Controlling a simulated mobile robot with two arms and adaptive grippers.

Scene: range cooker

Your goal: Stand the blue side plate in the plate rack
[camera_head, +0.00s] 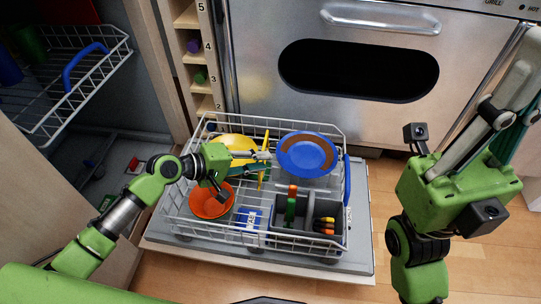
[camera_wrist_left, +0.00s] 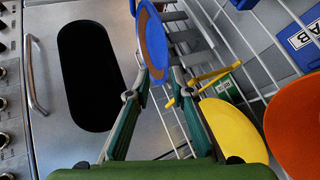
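The blue side plate (camera_head: 306,152), with a brown ring around its blue centre, is at the back right of the white wire rack (camera_head: 345,152), tilted with its face toward the head camera. My left gripper (camera_head: 268,158) reaches in from the left at the plate's left rim. In the left wrist view the plate (camera_wrist_left: 153,42) is seen nearly edge-on, its near rim between the fingertips (camera_wrist_left: 158,82), which look closed on it. The plate's lower edge against the rack wires is hard to make out. My right gripper (camera_head: 500,105) is at the right, away from the rack; its fingertips are unclear.
The rack also holds a yellow dish (camera_head: 235,145), an orange bowl (camera_head: 211,202), a blue box (camera_head: 249,219) and a dark cutlery holder (camera_head: 327,212). The range cooker (camera_head: 262,85) stands close behind. A wire basket (camera_head: 115,45) is at upper left. Wooden floor is clear at lower right.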

